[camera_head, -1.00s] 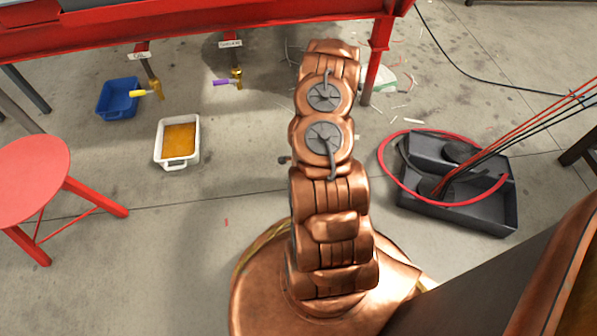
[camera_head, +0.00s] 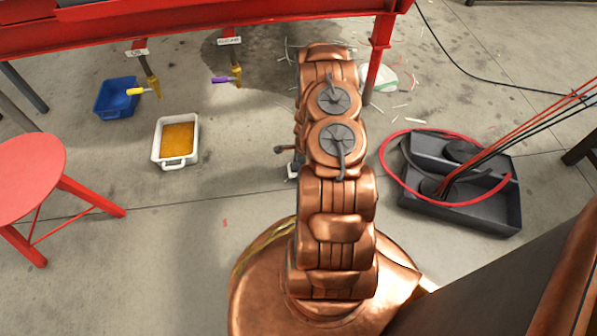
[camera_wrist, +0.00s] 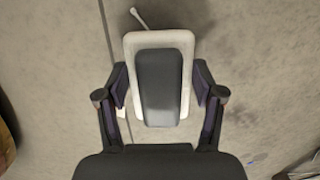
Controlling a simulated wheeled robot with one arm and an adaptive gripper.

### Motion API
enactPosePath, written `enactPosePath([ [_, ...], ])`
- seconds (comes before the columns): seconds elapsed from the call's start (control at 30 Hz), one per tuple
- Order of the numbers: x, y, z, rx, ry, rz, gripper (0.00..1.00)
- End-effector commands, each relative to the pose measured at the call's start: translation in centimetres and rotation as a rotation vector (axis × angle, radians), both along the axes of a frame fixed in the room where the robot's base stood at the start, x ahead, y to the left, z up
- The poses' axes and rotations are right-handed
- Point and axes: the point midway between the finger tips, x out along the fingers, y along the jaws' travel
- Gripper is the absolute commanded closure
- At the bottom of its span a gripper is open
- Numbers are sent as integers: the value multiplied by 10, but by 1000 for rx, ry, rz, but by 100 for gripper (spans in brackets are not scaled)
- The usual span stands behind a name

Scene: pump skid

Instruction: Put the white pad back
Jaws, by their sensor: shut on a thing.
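The white pad (camera_wrist: 158,39) shows in the wrist view as a pale rounded rectangle with a dark grey block over its middle. My gripper (camera_wrist: 160,88) has one finger at each long side of it and is shut on it. Bare floor shows behind the pad. In the head view my copper arm hides the gripper and most or all of the pad. A small pale bit shows at the arm's left side there, but I cannot tell what it is.
A white tub (camera_head: 165,160) of amber liquid and a blue bin (camera_head: 112,99) stand left, near a red stool (camera_head: 35,180). A red frame (camera_head: 200,32) crosses the top. A black tray (camera_head: 490,205) with a red hose lies right. Pale scraps litter the floor near the frame's leg.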

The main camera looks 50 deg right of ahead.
Motion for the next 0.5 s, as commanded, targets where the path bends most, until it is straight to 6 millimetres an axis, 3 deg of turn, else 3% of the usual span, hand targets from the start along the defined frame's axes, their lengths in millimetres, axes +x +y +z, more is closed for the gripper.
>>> enactPosePath([
  [0.03, 0, 0, -14, 1, 1, 0, 88],
  [0.1, -1, 0, -22, 1, 1, -1, 88],
  [0.5, 0, 1, -24, 1, 1, -1, 88],
])
